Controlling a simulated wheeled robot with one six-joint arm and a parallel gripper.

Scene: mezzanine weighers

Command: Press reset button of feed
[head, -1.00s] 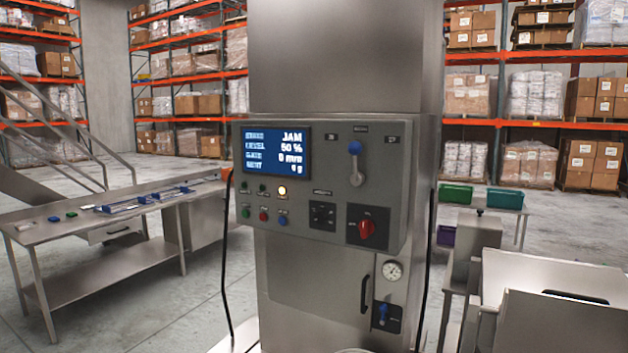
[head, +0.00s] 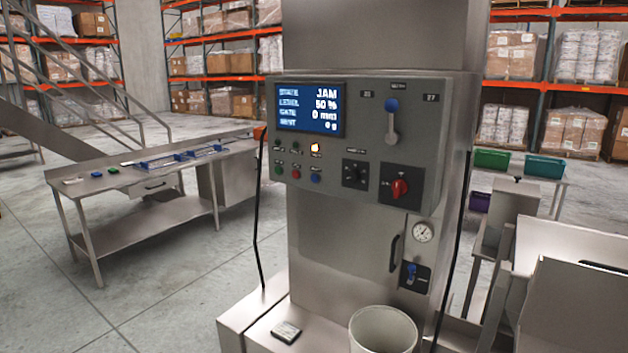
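The feed's grey control panel (head: 355,142) is on a steel column in the head view. Its blue screen (head: 310,109) reads state JAM, level 50 %, gate 0 mm and 0 g. Below the screen is a row of lamps, and the right one (head: 315,148) glows amber. Under them are a green button (head: 278,169), a red button (head: 296,174) and a blue button (head: 316,178). Their labels are too small to read, so I cannot tell which is reset. My gripper is not in view.
The panel also has a blue-knobbed lever (head: 391,118), a black selector (head: 355,174) and a red rotary switch (head: 400,188). A pale bucket (head: 382,330) stands below. A steel bench (head: 150,175) is at left, with open floor in front.

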